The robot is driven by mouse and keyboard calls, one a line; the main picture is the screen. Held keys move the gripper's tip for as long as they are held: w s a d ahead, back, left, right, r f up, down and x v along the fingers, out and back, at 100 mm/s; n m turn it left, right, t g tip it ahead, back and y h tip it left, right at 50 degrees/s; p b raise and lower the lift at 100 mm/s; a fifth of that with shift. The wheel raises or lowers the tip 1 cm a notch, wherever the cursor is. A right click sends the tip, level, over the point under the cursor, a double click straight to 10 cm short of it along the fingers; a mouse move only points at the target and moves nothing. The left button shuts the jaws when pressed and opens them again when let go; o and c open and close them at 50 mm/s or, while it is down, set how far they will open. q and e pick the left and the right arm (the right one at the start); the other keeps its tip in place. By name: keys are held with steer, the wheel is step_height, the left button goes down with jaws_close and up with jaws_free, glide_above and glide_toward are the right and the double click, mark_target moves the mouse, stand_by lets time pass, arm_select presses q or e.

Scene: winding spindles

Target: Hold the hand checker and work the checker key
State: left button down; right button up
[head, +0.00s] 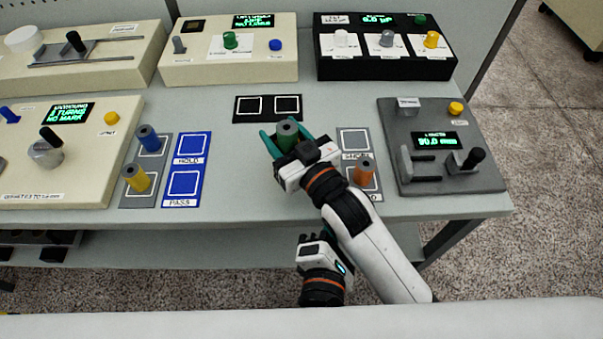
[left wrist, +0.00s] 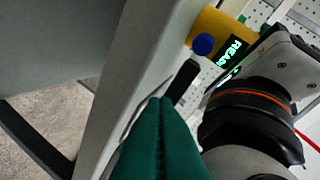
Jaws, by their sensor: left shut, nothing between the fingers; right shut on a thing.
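A dark grey device (head: 487,178) at the right has a black lever (head: 473,158) and a lit display reading 90.0.
Blue (head: 149,138) and yellow (head: 136,177) spindles stand on a grey pad left, beside blue HOLD and PASS squares (head: 186,186). An orange spindle (head: 364,173) stands right of my right gripper. Cream consoles (head: 270,72) and a black one (head: 385,68) line the back.

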mark_target(319, 218)
arm_select(q)
steer(key=shift+w+a, duration=0.65)
steer(key=shift+w, duration=0.4)
steer(key=shift+w+a, duration=0.65)
steer(key=shift+w, duration=0.4)
steer(key=shift+w+a, duration=0.65)
steer(key=shift+w, duration=0.4)
steer(key=shift+w+a, duration=0.25)
steer(key=shift+w, duration=0.1)
steer(key=shift+w+a, duration=0.55)
steer(key=shift+w, duration=0.25)
stand_by(0.7)
steer(key=shift+s+d, duration=0.3)
steer(key=shift+s, duration=0.45)
steer(key=shift+s+d, duration=0.1)
steer(key=shift+s, duration=0.05)
steer(key=shift+s+d, duration=0.45)
steer(key=shift+s, duration=0.25)
steer(key=shift+s+d, duration=0.4)
steer(key=shift+s, duration=0.3)
steer(key=shift+s+d, duration=0.45)
steer(key=shift+s, duration=0.25)
